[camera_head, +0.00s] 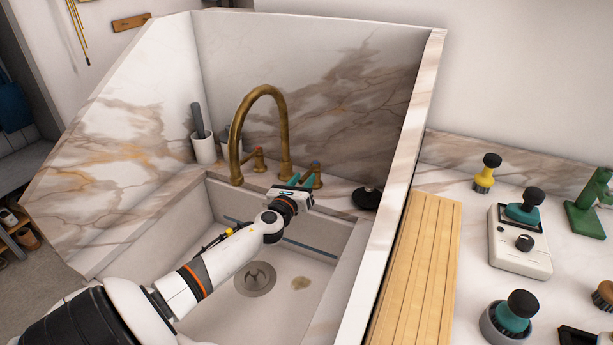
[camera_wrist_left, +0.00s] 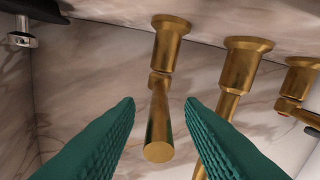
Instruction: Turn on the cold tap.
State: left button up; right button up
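The hot tap (camera_head: 259,160), with a red mark, stands left of the spout. My left gripper (camera_head: 302,180) reaches over the basin to the cold tap. In the left wrist view its green fingers are open, one on each side of the cold tap's lever (camera_wrist_left: 160,125), with visible gaps. The spout base (camera_wrist_left: 245,62) is just right there. My right gripper is not in view.
The basin (camera_head: 220,262) has a drain (camera_head: 255,279). A black round object (camera_head: 367,197) sits right of the cold tap.

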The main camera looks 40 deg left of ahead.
aim_at(309, 173)
pick_arm(q)
jog(key=shift+x, duration=1.35)
grip_shut()
